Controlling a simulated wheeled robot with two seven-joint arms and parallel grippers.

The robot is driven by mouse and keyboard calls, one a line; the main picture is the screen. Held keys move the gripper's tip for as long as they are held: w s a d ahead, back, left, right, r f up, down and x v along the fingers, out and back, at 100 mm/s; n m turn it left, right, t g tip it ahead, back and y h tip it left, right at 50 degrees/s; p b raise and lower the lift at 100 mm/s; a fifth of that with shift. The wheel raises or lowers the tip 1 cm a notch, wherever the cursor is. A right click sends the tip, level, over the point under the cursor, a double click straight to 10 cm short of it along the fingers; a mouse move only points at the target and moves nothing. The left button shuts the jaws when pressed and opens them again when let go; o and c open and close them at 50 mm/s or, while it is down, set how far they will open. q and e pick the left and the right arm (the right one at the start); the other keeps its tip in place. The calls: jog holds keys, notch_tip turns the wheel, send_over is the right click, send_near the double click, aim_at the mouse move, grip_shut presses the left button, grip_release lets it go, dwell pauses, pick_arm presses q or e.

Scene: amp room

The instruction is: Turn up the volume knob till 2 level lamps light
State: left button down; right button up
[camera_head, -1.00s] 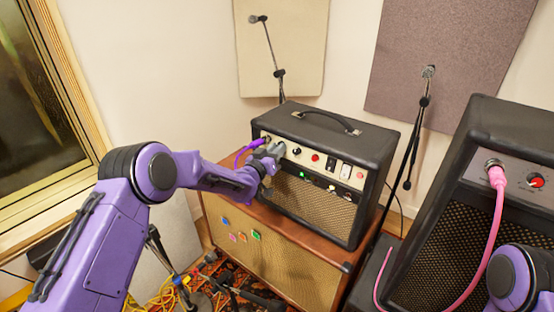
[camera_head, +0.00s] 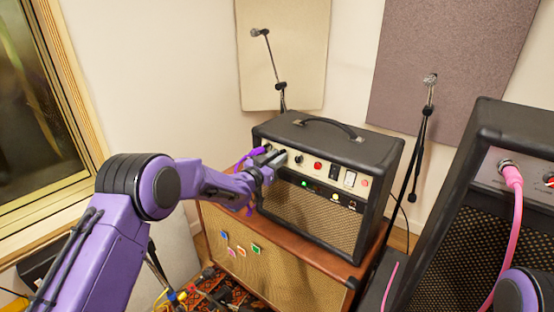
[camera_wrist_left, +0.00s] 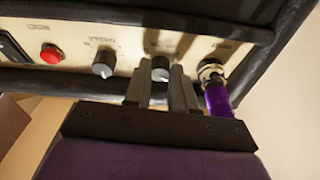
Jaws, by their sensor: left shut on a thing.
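The black amp (camera_head: 385,160) stands on a wooden cabinet, its cream control panel facing me. My left gripper (camera_head: 276,160) is at the left end of that panel. In the left wrist view its two fingers (camera_wrist_left: 158,88) are shut on the volume knob (camera_wrist_left: 160,68), a dark knob with a pale face. The fingers hide part of it. A row of small level lamps runs under the panel. The leftmost lamp (camera_head: 304,183) glows green; I cannot tell clearly whether the one beside it is lit. My right gripper is out of view.
A purple plug (camera_wrist_left: 217,98) sits in the jack right beside the gripped knob in the wrist view. Another knob (camera_wrist_left: 104,63) and a red lamp (camera_wrist_left: 51,53) are on its other side. A second amp with a pink cable (camera_head: 518,215) stands at the right.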

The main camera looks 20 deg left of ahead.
pick_arm(q)
jog(key=c, duration=1.2)
grip_release()
jog(key=b+v, duration=0.2)
jog(key=v, duration=0.8)
jog(key=shift+s+a+b, duration=0.15)
jog(key=shift+s+b, duration=0.1)
jog(key=shift+b, duration=0.05)
